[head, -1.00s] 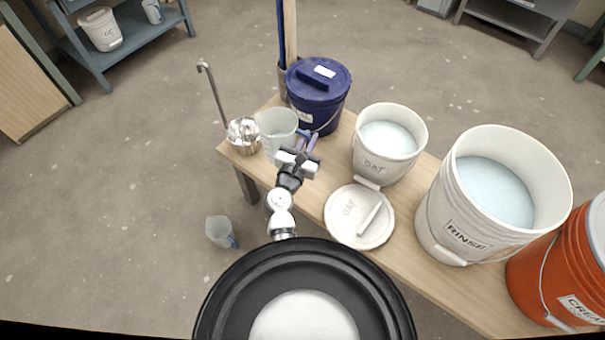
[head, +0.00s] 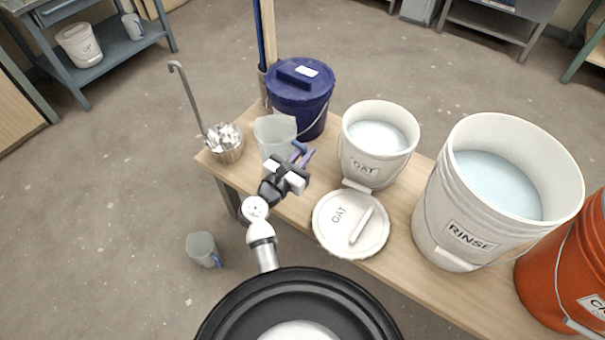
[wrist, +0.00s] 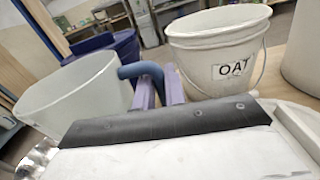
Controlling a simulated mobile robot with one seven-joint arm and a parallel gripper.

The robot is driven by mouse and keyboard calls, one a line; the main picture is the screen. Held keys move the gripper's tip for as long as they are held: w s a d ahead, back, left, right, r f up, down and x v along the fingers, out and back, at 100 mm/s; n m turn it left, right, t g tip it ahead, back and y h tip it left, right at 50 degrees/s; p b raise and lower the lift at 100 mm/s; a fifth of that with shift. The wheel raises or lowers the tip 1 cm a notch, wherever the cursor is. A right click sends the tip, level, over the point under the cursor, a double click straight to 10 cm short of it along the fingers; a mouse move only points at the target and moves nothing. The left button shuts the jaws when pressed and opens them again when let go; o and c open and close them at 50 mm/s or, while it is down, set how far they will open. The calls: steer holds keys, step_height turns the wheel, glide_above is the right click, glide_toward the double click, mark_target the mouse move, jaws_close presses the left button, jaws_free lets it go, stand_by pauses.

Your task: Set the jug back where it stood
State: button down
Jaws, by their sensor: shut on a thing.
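The jug (head: 274,138) is translucent white with a blue handle (head: 299,148). It is at the bench's far left end, between the steel pot and the OAT bucket, in front of the navy bucket. In the wrist view the jug (wrist: 68,98) fills the left side, with its rim slanting. My gripper (head: 304,157) has purple fingers, which also show in the wrist view (wrist: 158,92). They are shut on the blue handle, to the right of the jug's body. The jug's base is partly hidden by my gripper, and I cannot tell whether it touches the bench.
Another jug (head: 202,248) is on the floor.

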steer(key=shift+f+b, duration=0.45)
steer(key=shift+f, duration=3.55)
steer(key=shift+f, duration=0.2)
steer(key=c, duration=1.5)
jaws_free()
steer(key=shift+o, duration=0.2)
steer(key=shift+r, duration=0.15)
